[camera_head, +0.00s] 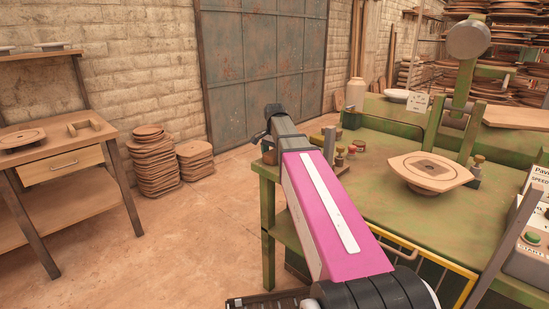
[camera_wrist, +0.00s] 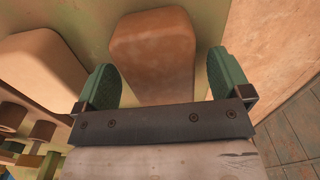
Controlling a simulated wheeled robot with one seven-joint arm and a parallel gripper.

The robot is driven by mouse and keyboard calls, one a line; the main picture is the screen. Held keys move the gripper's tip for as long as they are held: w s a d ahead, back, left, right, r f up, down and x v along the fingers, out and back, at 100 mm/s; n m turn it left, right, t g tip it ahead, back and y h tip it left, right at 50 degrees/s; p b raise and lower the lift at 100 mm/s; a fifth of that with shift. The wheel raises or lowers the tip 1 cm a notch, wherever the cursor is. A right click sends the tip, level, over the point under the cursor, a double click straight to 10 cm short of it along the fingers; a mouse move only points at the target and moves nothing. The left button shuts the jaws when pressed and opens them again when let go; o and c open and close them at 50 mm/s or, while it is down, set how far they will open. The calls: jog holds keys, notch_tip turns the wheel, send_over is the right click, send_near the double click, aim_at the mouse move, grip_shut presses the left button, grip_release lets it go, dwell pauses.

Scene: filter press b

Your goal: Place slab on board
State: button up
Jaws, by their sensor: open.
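In the wrist view, a brown clay slab (camera_wrist: 152,48) with rounded corners lies between the two green fingers of my gripper (camera_wrist: 160,62). The fingers are apart, one on each side of it, and a gap shows at each side. A second similar brown block (camera_wrist: 38,75) lies to the left, outside the left finger. In the head view, my arm reaches to the near left corner of the green press table; its end is mostly hidden, and a bit of brown (camera_head: 269,154) shows there.
The green table (camera_head: 375,205) has clear room between my arm and the board. Small brown-topped items (camera_head: 340,158) stand near its left part. The press arm (camera_head: 463,100) rises behind the board, and a control box (camera_head: 530,240) stands at right. A wooden workbench (camera_head: 60,160) is at left.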

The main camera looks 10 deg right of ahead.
jog(key=c, duration=1.4)
